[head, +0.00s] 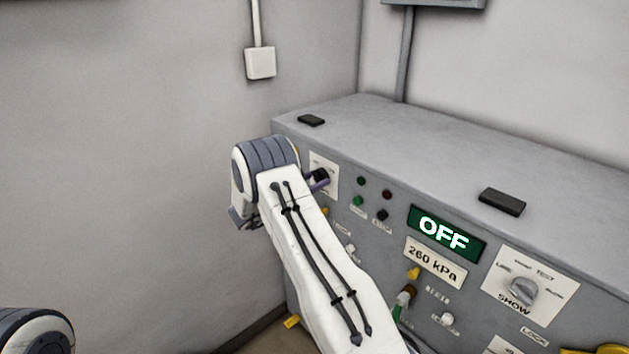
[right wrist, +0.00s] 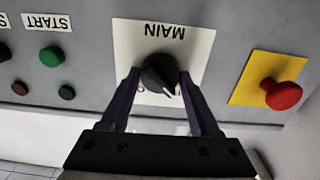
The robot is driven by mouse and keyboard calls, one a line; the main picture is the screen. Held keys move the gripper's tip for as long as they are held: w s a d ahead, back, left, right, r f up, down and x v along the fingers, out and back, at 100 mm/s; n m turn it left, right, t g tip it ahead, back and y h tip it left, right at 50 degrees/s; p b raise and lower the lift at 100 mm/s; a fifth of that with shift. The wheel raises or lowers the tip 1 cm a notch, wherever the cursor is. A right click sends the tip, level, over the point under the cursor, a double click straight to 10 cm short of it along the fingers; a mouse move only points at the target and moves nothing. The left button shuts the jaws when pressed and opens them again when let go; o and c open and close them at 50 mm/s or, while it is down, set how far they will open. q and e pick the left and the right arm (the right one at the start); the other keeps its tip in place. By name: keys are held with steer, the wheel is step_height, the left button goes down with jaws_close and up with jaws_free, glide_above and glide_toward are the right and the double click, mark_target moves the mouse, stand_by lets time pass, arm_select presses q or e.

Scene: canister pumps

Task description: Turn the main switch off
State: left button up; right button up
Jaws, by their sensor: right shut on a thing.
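The main switch is a black round knob (right wrist: 160,75) on a white plate marked MAIN (right wrist: 185,42), which appears upside down in the right wrist view. My right gripper (right wrist: 160,82) has one finger on each side of the knob and is shut on it. The knob's white pointer mark slants to the lower right in that view. In the head view the knob (head: 320,175) is at the panel's left end, with my right gripper (head: 317,181) at it, partly hidden by my arm. My left gripper is not in view.
A red button on a yellow plate (right wrist: 283,95) is close beside the switch. A green START button (right wrist: 52,56) is on the other side. A green display (head: 443,232) reads OFF, above a 260 kPa label (head: 435,262). A SHOW selector (head: 521,290) is farther right.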

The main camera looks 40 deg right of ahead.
steer(key=o, duration=1.4)
steer(key=shift+c, duration=0.2)
steer(key=a+b, duration=0.3)
steer(key=a, duration=0.7)
steer(key=shift+s+a, duration=0.3)
steer(key=shift+s, duration=0.1)
